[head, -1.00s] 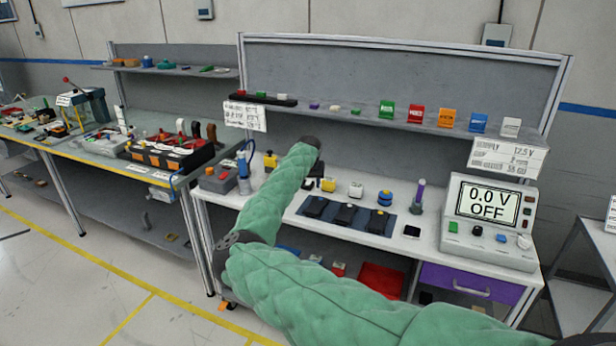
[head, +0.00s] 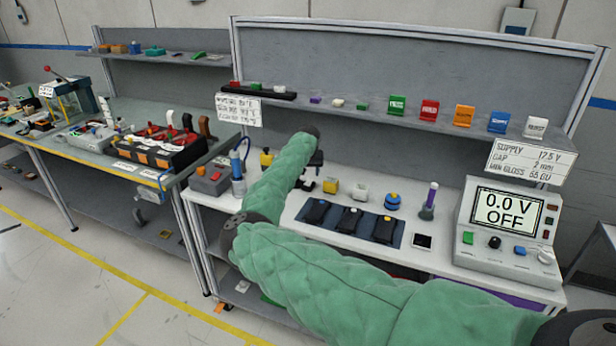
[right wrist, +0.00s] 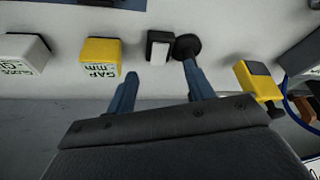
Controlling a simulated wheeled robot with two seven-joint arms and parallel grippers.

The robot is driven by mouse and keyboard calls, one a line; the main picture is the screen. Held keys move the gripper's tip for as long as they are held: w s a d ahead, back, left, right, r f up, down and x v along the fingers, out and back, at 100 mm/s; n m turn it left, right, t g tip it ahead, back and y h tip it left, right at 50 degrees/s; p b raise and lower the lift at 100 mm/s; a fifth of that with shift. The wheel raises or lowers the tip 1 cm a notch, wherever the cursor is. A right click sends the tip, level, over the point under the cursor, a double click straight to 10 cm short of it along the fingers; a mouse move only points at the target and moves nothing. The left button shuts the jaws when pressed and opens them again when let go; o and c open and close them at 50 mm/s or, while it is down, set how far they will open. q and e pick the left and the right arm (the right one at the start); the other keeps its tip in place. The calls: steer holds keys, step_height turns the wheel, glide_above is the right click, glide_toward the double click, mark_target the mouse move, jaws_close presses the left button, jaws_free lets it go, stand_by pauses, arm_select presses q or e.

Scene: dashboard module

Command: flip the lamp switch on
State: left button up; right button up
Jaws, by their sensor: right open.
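In the right wrist view a small black block with a white top (right wrist: 158,47) stands on the white bench, looking like a rocker switch; I cannot tell for sure that it is the lamp switch. A round black disc (right wrist: 187,44) is right beside it, at the tip of the right-hand finger; whether they touch is unclear. My right gripper (right wrist: 160,78) is open and empty, its fingertips just short of the block. In the head view my right gripper (head: 316,160) is mostly hidden behind my green arm. My left gripper is not in view.
A yellow gap gauge block (right wrist: 101,57) and a white block (right wrist: 24,52) stand left of the switch-like block in the wrist view. A yellow-and-black device (right wrist: 258,80) is on the right. The power supply (head: 507,230) reads 0.0 V OFF. A blue tray (head: 350,226) holds black parts.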

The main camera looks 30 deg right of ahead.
mark_target(308, 182)
steer(key=p+x, duration=0.1)
steer(key=x, duration=0.4)
steer(key=shift+w+d+r, duration=0.1)
steer(key=shift+w+d+f, duration=0.1)
steer(key=shift+f, duration=0.15)
steer(key=shift+f+p, duration=0.15)
steer(key=shift+p, duration=0.15)
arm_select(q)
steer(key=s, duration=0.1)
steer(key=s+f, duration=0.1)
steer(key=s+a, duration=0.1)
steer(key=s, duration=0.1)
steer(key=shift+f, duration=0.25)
arm_select(e)
steer(key=shift+f, duration=0.15)
steer(key=shift+f, duration=0.1)
